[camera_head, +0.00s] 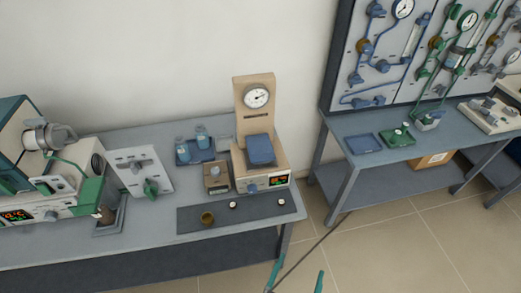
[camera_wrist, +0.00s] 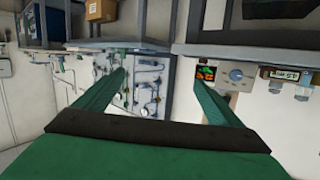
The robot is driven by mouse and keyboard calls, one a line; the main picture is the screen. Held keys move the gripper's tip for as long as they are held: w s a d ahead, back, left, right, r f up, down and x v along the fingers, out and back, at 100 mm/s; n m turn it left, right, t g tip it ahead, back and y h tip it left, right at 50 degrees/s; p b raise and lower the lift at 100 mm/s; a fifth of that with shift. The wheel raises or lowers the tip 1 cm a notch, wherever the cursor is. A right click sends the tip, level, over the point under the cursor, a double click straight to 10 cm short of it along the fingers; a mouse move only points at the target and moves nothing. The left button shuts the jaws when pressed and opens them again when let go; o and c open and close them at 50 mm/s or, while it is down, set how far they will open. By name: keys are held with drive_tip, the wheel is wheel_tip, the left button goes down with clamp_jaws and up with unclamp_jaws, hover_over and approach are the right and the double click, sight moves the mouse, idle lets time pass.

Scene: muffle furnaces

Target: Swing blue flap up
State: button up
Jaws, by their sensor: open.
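The blue flap (camera_head: 261,149) is on the front of a small beige furnace (camera_head: 265,180) on the left bench. It slopes forward below a beige column with a round dial. My gripper (camera_head: 297,280) shows only as two green fingertips at the bottom edge of the head view, in front of the bench and apart from the flap. In the wrist view my gripper (camera_wrist: 163,85) is open with nothing between its fingers. That view is upside down; the furnace's lit display (camera_wrist: 206,72) and knob (camera_wrist: 236,75) show behind the right finger. I cannot make out the flap there.
A dark mat (camera_head: 240,215) with a brass cup (camera_head: 207,218) and small discs lies before the furnace. Blue-capped bottles on a tray (camera_head: 195,152) and a small box (camera_head: 216,178) stand left of it. A gauge board (camera_head: 400,50) stands behind the right bench.

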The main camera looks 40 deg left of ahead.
drive_tip(key=w+a+r+n+g+y, duration=0.1)
drive_tip(key=w+a+r+n+y, duration=0.3)
drive_tip(key=w+a, duration=0.7)
drive_tip(key=n+g+y, duration=0.3)
drive_tip(key=n+y, duration=0.1)
drive_tip(key=y, duration=0.2)
approach(262, 154)
drive_tip(key=shift+f+x, duration=0.25)
drive_tip(key=shift+x, duration=0.75)
drive_tip(key=x, duration=1)
drive_tip(key=shift+w+a, duration=0.15)
drive_tip(key=c, duration=1.5)
drive_tip(key=shift+r, duration=0.1)
